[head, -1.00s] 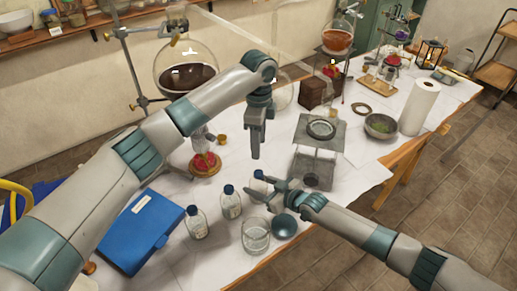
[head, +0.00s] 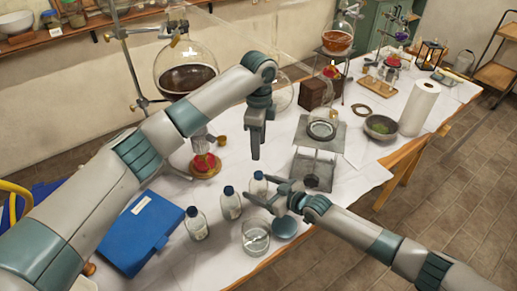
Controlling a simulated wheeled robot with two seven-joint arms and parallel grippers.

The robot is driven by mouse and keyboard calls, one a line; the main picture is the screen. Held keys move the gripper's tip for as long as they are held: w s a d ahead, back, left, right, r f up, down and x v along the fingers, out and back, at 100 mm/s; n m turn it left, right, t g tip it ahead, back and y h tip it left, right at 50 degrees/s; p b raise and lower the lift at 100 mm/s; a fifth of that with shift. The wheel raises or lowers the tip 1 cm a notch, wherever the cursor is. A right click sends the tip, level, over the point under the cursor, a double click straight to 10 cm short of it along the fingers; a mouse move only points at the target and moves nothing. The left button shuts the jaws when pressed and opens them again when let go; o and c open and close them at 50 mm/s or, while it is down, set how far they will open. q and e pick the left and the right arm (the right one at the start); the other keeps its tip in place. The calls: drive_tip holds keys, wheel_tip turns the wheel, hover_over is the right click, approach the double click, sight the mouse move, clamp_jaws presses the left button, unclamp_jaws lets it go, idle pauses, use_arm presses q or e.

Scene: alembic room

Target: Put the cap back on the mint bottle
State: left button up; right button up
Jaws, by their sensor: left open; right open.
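Three small clear bottles with dark blue tops stand in a slanting row on the white-covered table: a front one (head: 196,226), a middle one (head: 231,206) and a back one (head: 258,187). I cannot tell which is the mint bottle, and I make out no loose cap. My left gripper (head: 256,154) hangs open and empty, fingers down, above the table behind the bottles. My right gripper (head: 260,199) is open, its fingers pointing left, just in front of the back bottle in this view. Whether it touches that bottle is unclear.
A glass beaker (head: 255,240) stands in front of my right gripper, beside a round teal thing (head: 284,229) I cannot identify. A blue case (head: 137,236) lies left. A metal stand (head: 316,166) is close right. A dark-filled flask (head: 188,76) stands behind my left arm.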

drive_tip(key=b+v, duration=0.3)
drive_tip(key=v, duration=1.3)
drive_tip(key=shift+d, duration=0.15)
